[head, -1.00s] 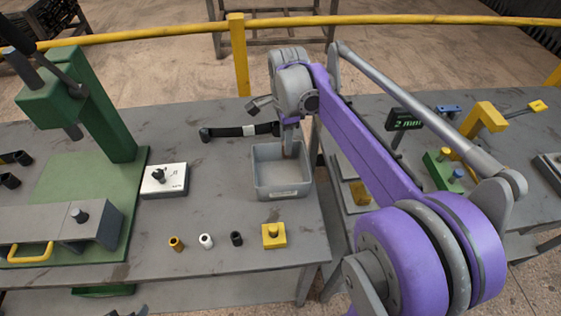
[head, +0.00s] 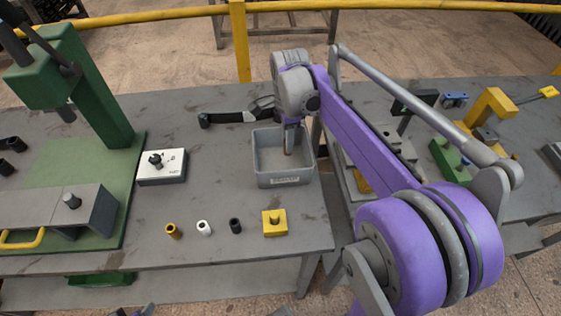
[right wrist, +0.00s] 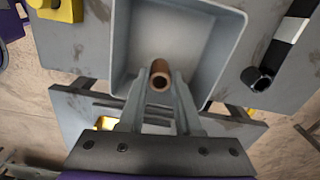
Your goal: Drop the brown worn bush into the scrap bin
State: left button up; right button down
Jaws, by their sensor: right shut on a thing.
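The brown worn bush (right wrist: 160,76) is a short copper-brown tube, held between the fingertips of my right gripper (right wrist: 160,88). My right gripper is shut on it. The scrap bin (head: 283,181) is a grey open-topped box on the table, and its wall (right wrist: 222,68) also shows in the right wrist view. In the head view my right gripper (head: 289,148) points down over or into the bin opening. I cannot tell the exact height of the bush above the bin floor. The visible bin floor looks empty. My left gripper is not clearly in view.
A gold bush (head: 172,231), a white bush (head: 204,227) and a black bush (head: 235,226) stand in front of the bin, beside a yellow block (head: 275,223). A black tool with a white band (head: 232,117) lies behind. A green press (head: 85,95) stands left.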

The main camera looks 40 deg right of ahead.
jog(key=c, duration=0.5)
grip_release()
jog(key=shift+r, duration=0.15)
notch_tip(320, 180, up, 11)
jog(key=shift+f+p, duration=0.2)
jog(key=shift+p, duration=0.2)
